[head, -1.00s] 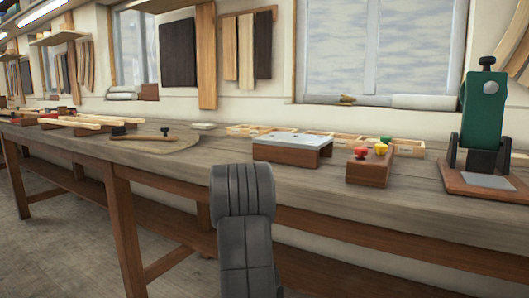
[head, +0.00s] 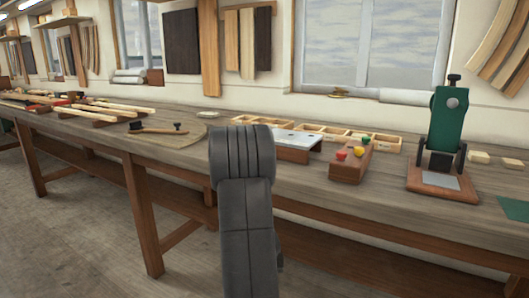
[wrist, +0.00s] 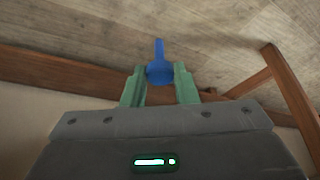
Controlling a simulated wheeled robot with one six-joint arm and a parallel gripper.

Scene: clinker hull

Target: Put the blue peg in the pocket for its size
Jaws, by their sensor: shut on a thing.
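In the wrist view, my gripper (wrist: 159,69) has its two green fingers closed on the blue peg (wrist: 160,73). The peg shows a round head between the fingers and a thin shaft pointing up in the picture. In the head view the gripper and peg are hidden, with only my dark arm in front. A shallow wooden tray with several compartments (head: 384,144) lies on the bench at the back. Which compartment matches the peg's size cannot be told.
A brown block (head: 348,170) holds red, yellow and green pegs. A pale-topped brown stand (head: 300,141) is partly behind my arm. A green press (head: 446,120) stands to the right. The bench (head: 330,205) has clear wood along its front edge.

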